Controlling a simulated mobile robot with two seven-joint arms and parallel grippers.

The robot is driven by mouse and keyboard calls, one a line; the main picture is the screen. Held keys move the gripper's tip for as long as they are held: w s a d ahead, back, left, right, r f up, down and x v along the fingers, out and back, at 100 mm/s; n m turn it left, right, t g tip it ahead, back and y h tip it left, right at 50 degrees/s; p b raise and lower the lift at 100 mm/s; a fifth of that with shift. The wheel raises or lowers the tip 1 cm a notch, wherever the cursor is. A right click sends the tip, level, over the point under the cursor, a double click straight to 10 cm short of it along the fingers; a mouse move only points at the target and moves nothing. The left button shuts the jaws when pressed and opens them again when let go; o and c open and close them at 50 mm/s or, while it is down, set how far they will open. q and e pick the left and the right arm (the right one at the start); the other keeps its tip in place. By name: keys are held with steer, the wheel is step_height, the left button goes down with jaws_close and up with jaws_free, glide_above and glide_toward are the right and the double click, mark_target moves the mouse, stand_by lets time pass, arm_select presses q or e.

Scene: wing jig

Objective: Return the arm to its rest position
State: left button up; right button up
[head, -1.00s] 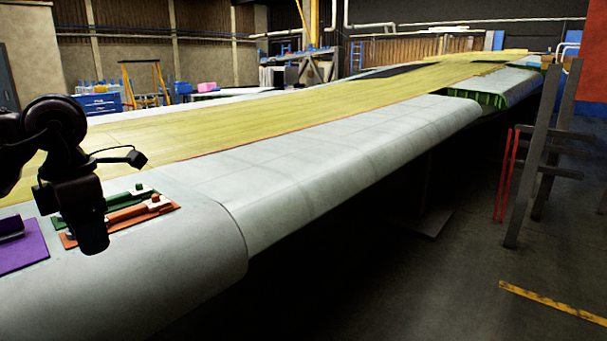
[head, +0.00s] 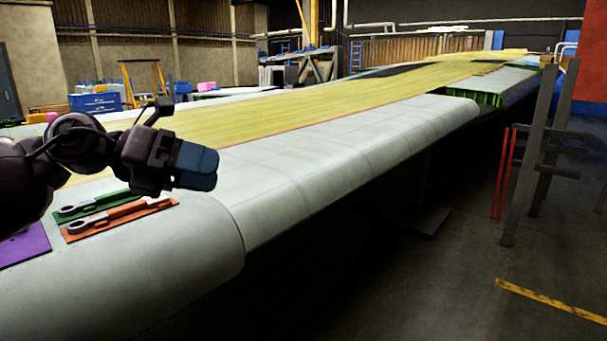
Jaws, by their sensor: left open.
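My left arm comes in from the left. Its left gripper (head: 197,166) is raised above the wing surface and points to the right, with blue-grey fingers. It is open, and I see nothing held in it. Below and left of it, a wrench lies on an orange mat (head: 78,235), and another wrench lies on a green mat (head: 118,194) behind it. The gripper is apart from both. My right gripper is not in view.
The long grey and yellow wing (head: 330,150) runs away to the upper right. A purple mat (head: 28,245) lies at the left edge. Grey posts with red bars (head: 530,160) stand at the right. The wing right of the gripper is clear.

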arm_select(q)
steer(key=w+a+f+n+t+h, duration=0.1)
steer(key=w+f+n+t, duration=0.25)
steer(key=n+t, duration=0.4)
steer(key=w+a+f+n+t+h, duration=0.15)
steer(key=f+n+t, duration=0.35)
steer(key=n, duration=0.6)
steer(key=s+a+f+n+t+y, duration=0.1)
steer(key=a+f+n+y, duration=0.2)
steer(key=f+n+y, duration=0.55)
steer(key=s+a+f+n+t+y, duration=0.1)
steer(key=a+f+n+t+y, duration=0.15)
steer(key=f+n, duration=0.6)
steer(key=s+a+f+n+g+y, duration=0.2)
steer(key=s+f+n+g+y, duration=0.1)
steer(key=s+f, duration=1)
steer(key=s+a+f+n+g+y, duration=0.3)
steer(key=s+f+n+g, duration=0.1)
steer(key=s+f, duration=0.9)
step_height(320, 180, down, 2)
steer(key=shift+s+f, duration=0.15)
steer(key=shift+s, duration=0.1)
steer(key=shift+a, duration=0.1)
